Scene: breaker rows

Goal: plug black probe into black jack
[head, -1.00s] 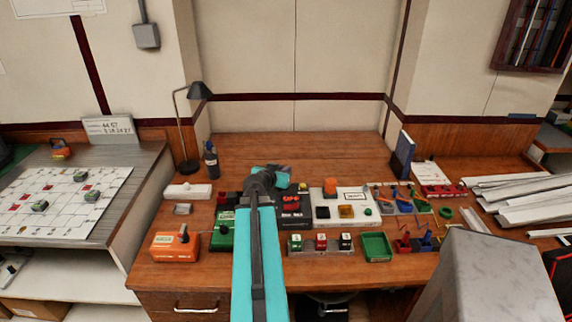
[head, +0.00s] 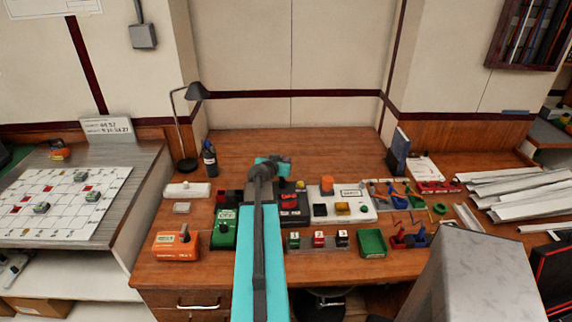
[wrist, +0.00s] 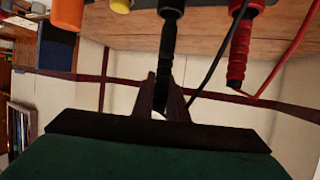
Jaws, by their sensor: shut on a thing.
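My gripper (wrist: 165,98) is shut on a black probe (wrist: 170,45) in the wrist view; the probe extends from between the fingers to the top edge. A red probe (wrist: 238,50) with a red cable is to its right, apart from the gripper. A thin black cable (wrist: 212,70) runs between the two probes. In the head view my arm hides the fingertips and the held probe. I cannot make out the black jack in either view. A dark device with red markings (head: 290,208) stands just right of my arm.
A green meter (head: 224,230) and an orange box (head: 177,245) stand left of my arm. The back of the wooden desk (head: 330,150) is clear.

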